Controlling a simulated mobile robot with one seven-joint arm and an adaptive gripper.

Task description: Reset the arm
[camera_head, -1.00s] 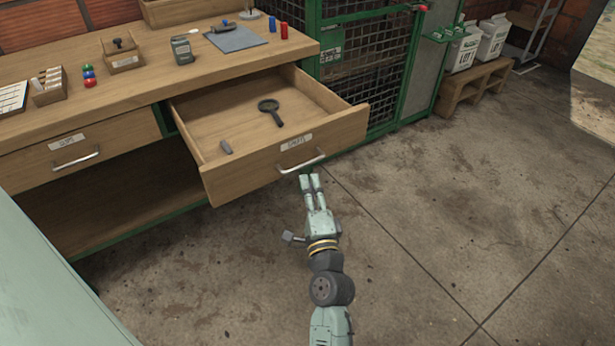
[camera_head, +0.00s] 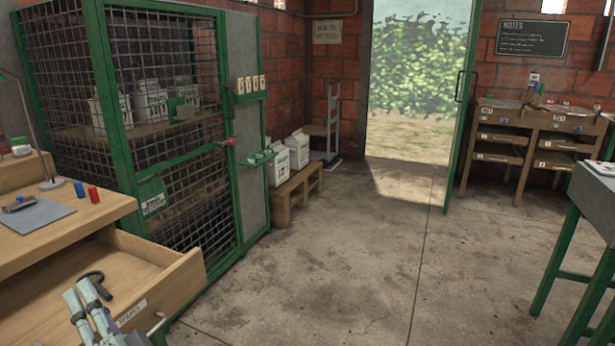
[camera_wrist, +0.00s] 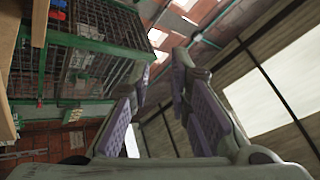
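My gripper (camera_head: 82,292) is at the bottom left of the head view, in front of the open wooden drawer (camera_head: 150,270), with its fingers pointing up. In the wrist view the gripper's two fingers (camera_wrist: 157,75) stand apart with nothing between them. The wrist view looks upward past the fingers toward the roof and the mesh cage. Most of my arm is out of the head view. A dark magnifying glass (camera_head: 97,277) lies in the drawer, partly hidden behind the fingers.
The workbench (camera_head: 105,208) holds a red cylinder (camera_head: 94,195), a blue cylinder (camera_head: 79,189) and a grey mat (camera_head: 38,215). A green mesh cage (camera_head: 150,130) stands behind. Open concrete floor (camera_head: 330,260) lies in the middle. A green-legged table (camera_head: 590,200) is at right.

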